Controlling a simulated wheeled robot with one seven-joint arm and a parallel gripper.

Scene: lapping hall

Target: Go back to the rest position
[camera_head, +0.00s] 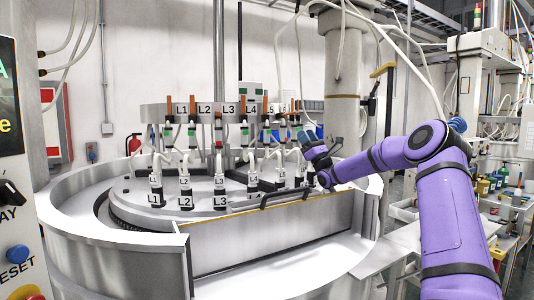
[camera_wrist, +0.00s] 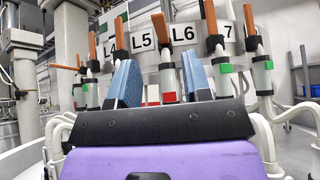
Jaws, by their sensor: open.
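My purple arm reaches in from the right of the head view, and my gripper (camera_head: 312,145) is over the right side of the round lapping machine (camera_head: 88,212), near the valve row. In the wrist view my gripper (camera_wrist: 160,78) has its two blue fingers apart with nothing between them. Beyond the fingers stand valves with orange handles, below the label plate (camera_wrist: 185,52) reading L4, L5, L6 and 7. Most of these handles are upright; the leftmost handle (camera_wrist: 66,68) lies nearly sideways. One valve, between the fingers, has a red band (camera_wrist: 169,97); others have green.
The label plate (camera_head: 212,111) and hoses crowd the machine's centre. A dark handle (camera_head: 277,192) tops the front panel (camera_head: 258,238). A grey column (camera_head: 342,85) stands behind my gripper. A control panel (camera_head: 14,180) is at the left edge, and a cluttered bench (camera_head: 507,197) is at right.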

